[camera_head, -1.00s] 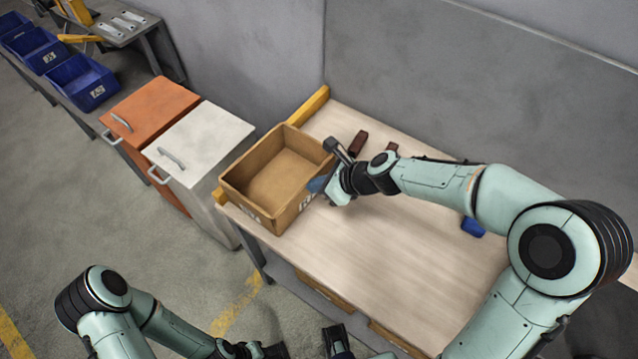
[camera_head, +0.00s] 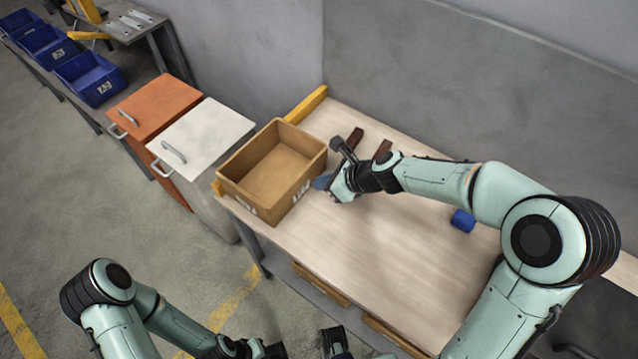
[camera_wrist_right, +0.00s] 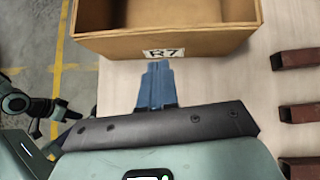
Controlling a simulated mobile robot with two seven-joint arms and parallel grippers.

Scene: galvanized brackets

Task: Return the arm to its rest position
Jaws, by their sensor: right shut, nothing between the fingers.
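My right gripper (camera_head: 322,182) is above the table (camera_head: 400,270), just right of the tan bin (camera_head: 230,190). Its blue fingers (camera_wrist_right: 155,85) are together and empty in the right wrist view, pointing at the bin wall with the R7 label (camera_wrist_right: 165,53). My right arm stretches from the right edge across the table. My left arm (camera_head: 105,300) is folded at the lower left. Its gripper (camera_head: 335,340) is partly in view at the bottom edge, and its fingertips are cut off.
Dark red blocks (camera_head: 355,138) lie at the back of the table, and several show in the right wrist view (camera_wrist_right: 297,60). A blue cylinder (camera_head: 463,221) lies under my right arm. White (camera_head: 205,135) and orange (camera_head: 155,105) cabinets stand left. The table's front middle is clear.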

